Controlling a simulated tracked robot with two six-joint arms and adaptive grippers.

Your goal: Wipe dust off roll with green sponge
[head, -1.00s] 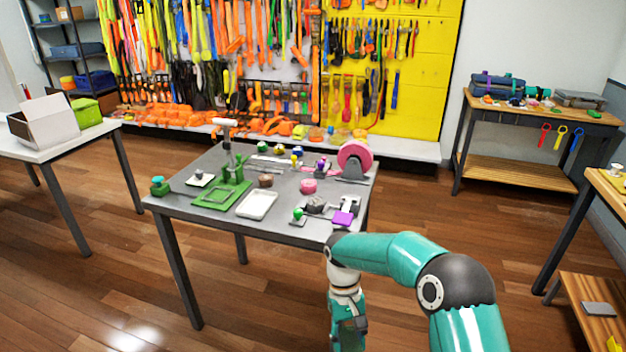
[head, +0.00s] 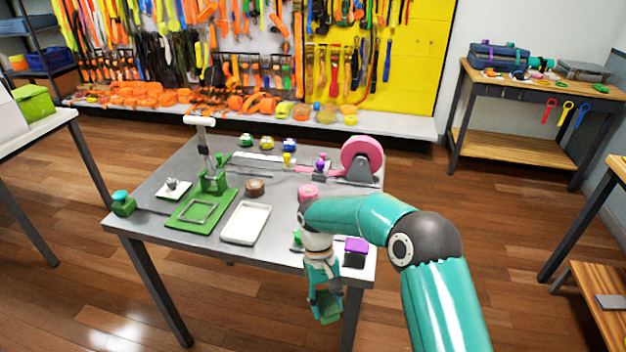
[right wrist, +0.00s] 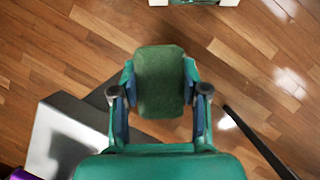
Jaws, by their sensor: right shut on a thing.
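My right gripper (head: 325,297) hangs pointing down just in front of the near table edge. In the right wrist view its fingers (right wrist: 159,95) are shut on the green sponge (right wrist: 160,75), a dark green block held between them. The sponge also shows at the fingertips in the head view (head: 329,313). A large pink roll (head: 368,150) stands on a grey holder at the right back. Dust is too small to make out. My left gripper is not in view.
The grey table (head: 150,235) also bears a white tray (head: 246,222), a green stand (head: 200,208), a purple-topped block (head: 356,246) and small coloured pieces. My right forearm covers part of the near right corner. A tool wall stands behind; wooden benches stand at right.

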